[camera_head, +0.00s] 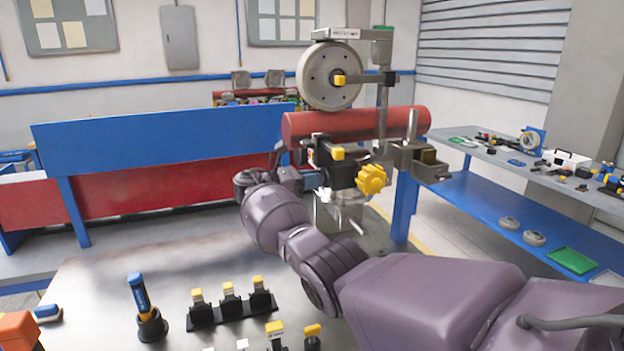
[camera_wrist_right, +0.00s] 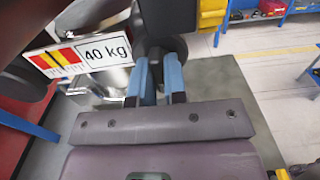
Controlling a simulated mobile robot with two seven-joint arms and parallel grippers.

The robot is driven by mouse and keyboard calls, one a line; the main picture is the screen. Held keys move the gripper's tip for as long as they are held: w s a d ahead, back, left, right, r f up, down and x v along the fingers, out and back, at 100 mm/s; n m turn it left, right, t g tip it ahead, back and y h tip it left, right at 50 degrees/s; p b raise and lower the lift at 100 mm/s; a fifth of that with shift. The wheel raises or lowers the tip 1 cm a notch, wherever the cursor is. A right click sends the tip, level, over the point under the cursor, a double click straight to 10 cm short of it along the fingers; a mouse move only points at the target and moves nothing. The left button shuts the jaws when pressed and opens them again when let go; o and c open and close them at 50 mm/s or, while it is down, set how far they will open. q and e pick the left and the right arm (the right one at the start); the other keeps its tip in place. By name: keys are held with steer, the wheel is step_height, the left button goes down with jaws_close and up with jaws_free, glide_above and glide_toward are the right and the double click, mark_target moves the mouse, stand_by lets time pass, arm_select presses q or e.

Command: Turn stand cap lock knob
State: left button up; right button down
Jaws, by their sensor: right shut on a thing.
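The stand holds a wheel (camera_head: 327,76) above a red cylinder (camera_head: 300,125), with a black clamp block below. A yellow lobed knob (camera_head: 371,180) sits on the front of this block, and its yellow edge shows at the top of the right wrist view (camera_wrist_right: 211,14). A small yellow cap (camera_head: 338,153) is just above and left of the knob. My right gripper (camera_wrist_right: 154,66) is shut on a dark part under the block, left of the yellow knob. The part's shape is mostly hidden by the blue fingers. I cannot tell which part is the cap lock knob. My left gripper is out of view.
A metal table (camera_head: 100,285) in front carries a blue-handled tool (camera_head: 138,292) and a black rack with yellow-topped pieces (camera_head: 230,310). A side bench (camera_head: 480,205) with small parts stands right. My right arm crosses the foreground.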

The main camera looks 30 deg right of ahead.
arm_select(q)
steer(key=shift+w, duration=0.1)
arm_select(e)
steer(key=shift+d, duration=0.1)
stand_by(0.4)
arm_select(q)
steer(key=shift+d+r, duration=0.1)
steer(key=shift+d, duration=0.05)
arm_select(e)
steer(key=c, duration=1.2)
jaws_free()
steer(key=shift+o, duration=0.2)
arm_select(q)
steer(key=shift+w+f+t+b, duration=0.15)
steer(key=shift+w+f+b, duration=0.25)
steer(key=shift+b, duration=0.55)
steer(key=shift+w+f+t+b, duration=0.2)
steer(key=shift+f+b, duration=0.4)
steer(key=shift+b, duration=0.35)
arm_select(e)
steer(key=v, duration=1)
steer(key=shift+a, duration=0.3)
steer(key=shift+w, duration=0.15)
